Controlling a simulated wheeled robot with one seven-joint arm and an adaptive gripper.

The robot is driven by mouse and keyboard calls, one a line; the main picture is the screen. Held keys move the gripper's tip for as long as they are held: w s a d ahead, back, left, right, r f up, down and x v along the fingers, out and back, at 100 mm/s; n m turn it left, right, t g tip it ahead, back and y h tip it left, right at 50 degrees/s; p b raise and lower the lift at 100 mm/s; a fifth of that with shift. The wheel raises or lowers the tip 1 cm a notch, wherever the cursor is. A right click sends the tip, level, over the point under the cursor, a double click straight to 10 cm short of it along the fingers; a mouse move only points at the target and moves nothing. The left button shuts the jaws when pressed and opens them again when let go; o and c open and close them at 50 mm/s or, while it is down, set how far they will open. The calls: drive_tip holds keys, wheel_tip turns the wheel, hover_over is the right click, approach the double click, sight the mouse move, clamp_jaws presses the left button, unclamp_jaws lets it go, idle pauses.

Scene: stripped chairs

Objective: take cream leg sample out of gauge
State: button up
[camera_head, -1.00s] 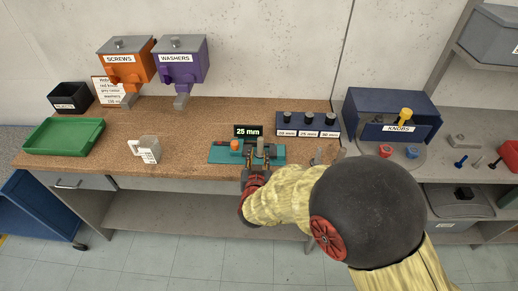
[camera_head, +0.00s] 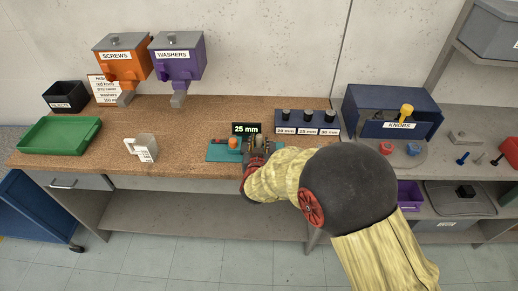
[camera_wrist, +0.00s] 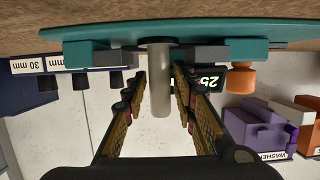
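The teal gauge (camera_head: 216,153) sits on the cork bench top, with an orange knob (camera_head: 233,143) and a black display (camera_head: 246,128) reading 25 mm. In the wrist view, which is upside down, the gauge (camera_wrist: 110,33) spans the top. The cream leg sample (camera_wrist: 160,88) is a slim post standing in the gauge between its dark blocks. My gripper (camera_wrist: 161,82) is open, with one finger on each side of the sample and small gaps visible. In the head view, my gripper (camera_head: 257,147) mostly hides the sample.
A dark blue block (camera_head: 308,131) with several black-topped gauges stands behind, right of the display. A white cup-like holder (camera_head: 142,147) and a green tray (camera_head: 60,135) are to the left. A blue KNOBS bin (camera_head: 365,108) stands right. Bench between holder and gauge is clear.

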drive_tip(key=shift+c, duration=1.2)
clamp_jaws()
